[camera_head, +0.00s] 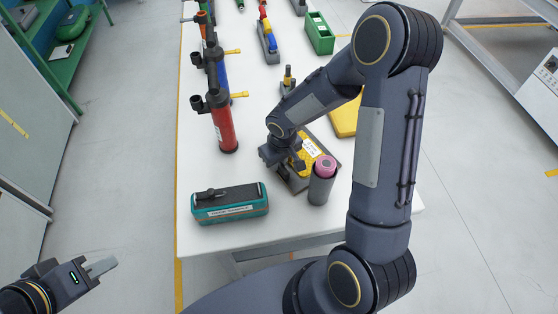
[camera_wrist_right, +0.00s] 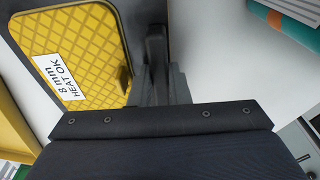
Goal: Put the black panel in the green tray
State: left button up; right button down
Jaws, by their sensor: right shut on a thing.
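My right gripper (camera_head: 296,166) is low over a dark grey holder with a yellow, diamond-patterned pad (camera_head: 312,148). In the right wrist view its fingers (camera_wrist_right: 158,88) are shut on a narrow dark piece, seemingly the black panel (camera_wrist_right: 156,48), seen edge-on beside the yellow pad (camera_wrist_right: 85,55). Its full shape is hidden, and I cannot tell whether it is clear of the holder. The pad's label reads "8 mm HEAT OK". The green tray (camera_head: 320,34) stands at the far side of the white table. My left gripper (camera_head: 100,267) is off the table at lower left; its finger opening is unclear.
A dark cylinder with a pink top (camera_head: 321,182) stands close right of the holder. A teal case (camera_head: 230,205) lies at the near left. A red pump (camera_head: 222,125) stands along the left edge. A yellow item (camera_head: 345,120) lies behind my right arm. The table's front edge is near.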

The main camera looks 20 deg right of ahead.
jog(key=shift+f, duration=0.1)
jog(key=c, duration=1.4)
grip_release()
jog(key=shift+o, duration=0.2)
